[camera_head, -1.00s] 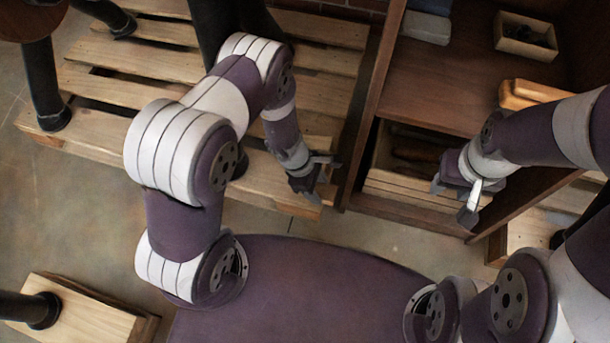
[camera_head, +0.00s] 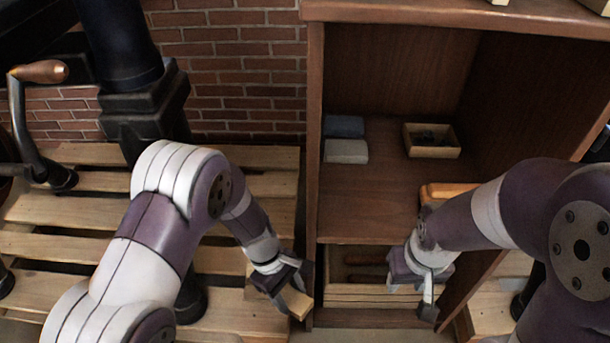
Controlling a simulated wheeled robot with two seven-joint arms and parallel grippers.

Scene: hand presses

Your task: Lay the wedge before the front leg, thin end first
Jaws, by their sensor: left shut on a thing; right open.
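My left gripper (camera_head: 284,288) is over the right end of the slatted pallet, shut on a pale wooden piece (camera_head: 298,302), which looks like the wedge. The fingers cover much of it, so I cannot tell which end is thin. A black press leg (camera_head: 190,298) stands on the pallet left of this gripper, apart from it and partly behind my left arm. Another black leg (camera_head: 5,281) shows at the left edge. My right gripper (camera_head: 428,290) is open and empty in front of the shelf's lower compartment.
The wooden shelf unit (camera_head: 314,130) stands right of the pallet (camera_head: 230,318). It holds a blue block (camera_head: 343,126), a grey block (camera_head: 346,151) and a small open box (camera_head: 432,152). A crate (camera_head: 360,300) sits in the lower compartment. A brick wall (camera_head: 245,70) closes the back.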

